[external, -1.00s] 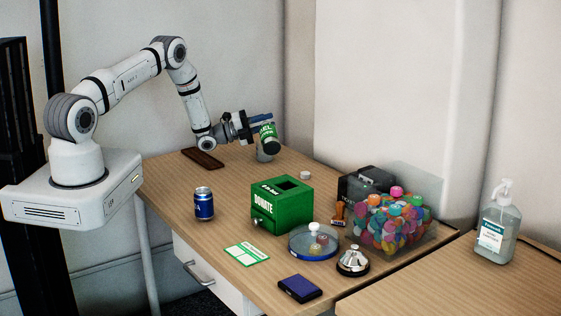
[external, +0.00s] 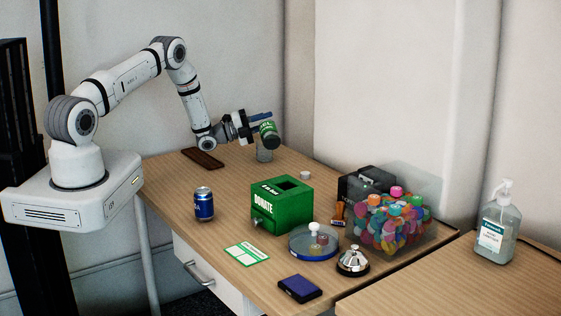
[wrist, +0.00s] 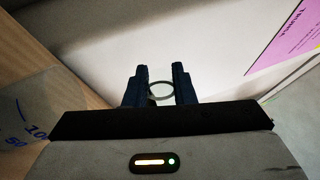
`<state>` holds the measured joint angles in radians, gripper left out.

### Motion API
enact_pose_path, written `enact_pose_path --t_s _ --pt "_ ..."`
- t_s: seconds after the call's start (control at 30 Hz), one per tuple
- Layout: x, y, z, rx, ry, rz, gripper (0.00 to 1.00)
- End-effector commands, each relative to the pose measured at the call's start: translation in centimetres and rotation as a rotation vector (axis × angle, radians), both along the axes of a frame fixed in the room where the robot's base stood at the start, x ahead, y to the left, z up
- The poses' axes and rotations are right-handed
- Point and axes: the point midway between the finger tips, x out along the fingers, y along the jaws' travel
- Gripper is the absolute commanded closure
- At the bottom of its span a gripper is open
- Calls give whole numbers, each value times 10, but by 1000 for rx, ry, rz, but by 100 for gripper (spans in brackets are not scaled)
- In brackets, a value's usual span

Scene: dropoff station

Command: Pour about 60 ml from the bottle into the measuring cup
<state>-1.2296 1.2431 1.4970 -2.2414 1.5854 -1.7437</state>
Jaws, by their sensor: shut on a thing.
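My gripper (external: 262,126) is shut on a green bottle (external: 269,131) with a pale label. The bottle is tilted, its dark end pointing down and to the right. The measuring cup (external: 264,155) is a greyish see-through cup standing on the desk just below the bottle, which partly covers it. In the wrist view, the gripper fingers (wrist: 160,88) flank a pale ring that looks like part of the bottle. The cup's wall with blue markings (wrist: 25,130) fills the left edge there. I cannot make out a stream or the liquid level.
A dark brown slab (external: 203,158) lies left of the cup, and a small white cap (external: 305,175) to its right. Nearer stand a green donation box (external: 282,208), a blue can (external: 203,204) and a clear bin of colourful items (external: 392,220). The wall rises close behind.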

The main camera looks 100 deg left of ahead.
Motion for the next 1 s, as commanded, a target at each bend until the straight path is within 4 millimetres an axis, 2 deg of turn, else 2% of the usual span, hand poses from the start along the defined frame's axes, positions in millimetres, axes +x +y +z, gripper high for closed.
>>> enact_pose_path --t_s 1.0 --pt "1 -1 1 -79 -27 -1 100"
